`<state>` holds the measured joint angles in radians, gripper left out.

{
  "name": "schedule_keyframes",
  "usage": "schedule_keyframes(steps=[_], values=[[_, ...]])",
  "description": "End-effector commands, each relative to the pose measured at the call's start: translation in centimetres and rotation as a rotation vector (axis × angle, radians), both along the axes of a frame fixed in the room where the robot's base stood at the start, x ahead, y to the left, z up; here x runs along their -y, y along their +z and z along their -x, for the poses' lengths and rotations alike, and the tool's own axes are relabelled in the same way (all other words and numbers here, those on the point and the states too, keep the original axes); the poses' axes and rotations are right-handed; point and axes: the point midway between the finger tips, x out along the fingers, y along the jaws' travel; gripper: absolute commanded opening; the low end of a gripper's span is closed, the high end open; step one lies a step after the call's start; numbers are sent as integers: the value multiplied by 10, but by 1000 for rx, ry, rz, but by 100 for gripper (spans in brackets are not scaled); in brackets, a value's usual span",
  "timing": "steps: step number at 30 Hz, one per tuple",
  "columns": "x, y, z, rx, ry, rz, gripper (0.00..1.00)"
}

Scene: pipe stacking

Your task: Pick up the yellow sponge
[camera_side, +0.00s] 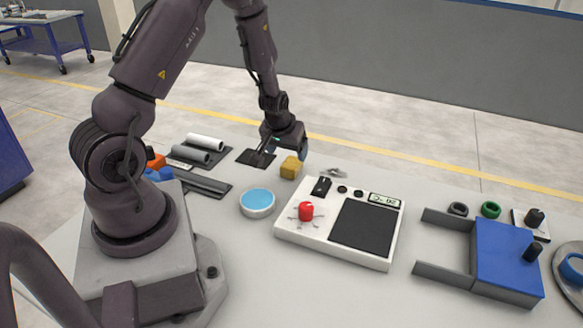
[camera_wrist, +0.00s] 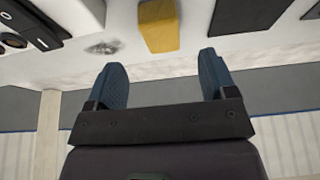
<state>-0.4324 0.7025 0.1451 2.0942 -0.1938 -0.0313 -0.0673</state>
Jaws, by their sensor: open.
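The yellow sponge (camera_side: 290,167) is a small block on the white table, near its far edge in the side view. In the wrist view the sponge (camera_wrist: 159,25) lies at the top middle, beyond the fingertips and roughly in line with the gap between them. My gripper (camera_side: 285,147) is just above and beside the sponge in the side view. In the wrist view my gripper (camera_wrist: 163,72) has its two blue-grey fingers wide apart, with nothing between them. I cannot tell the exact height of the fingers above the table.
A white scale-like device (camera_side: 342,222) with a red knob (camera_side: 306,211) stands in front of the sponge. A blue-filled round dish (camera_side: 257,202) is at the front left. A dark pad (camera_side: 256,157) lies left of the sponge, and a small grey crumpled piece (camera_side: 334,172) lies right.

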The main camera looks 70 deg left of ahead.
Motion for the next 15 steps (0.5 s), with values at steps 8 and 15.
schedule_keyframes(steps=[8,15], values=[[-7,-23,-7,-1,-1,0,78],[-19,-53,-17,-2,-2,2,78]])
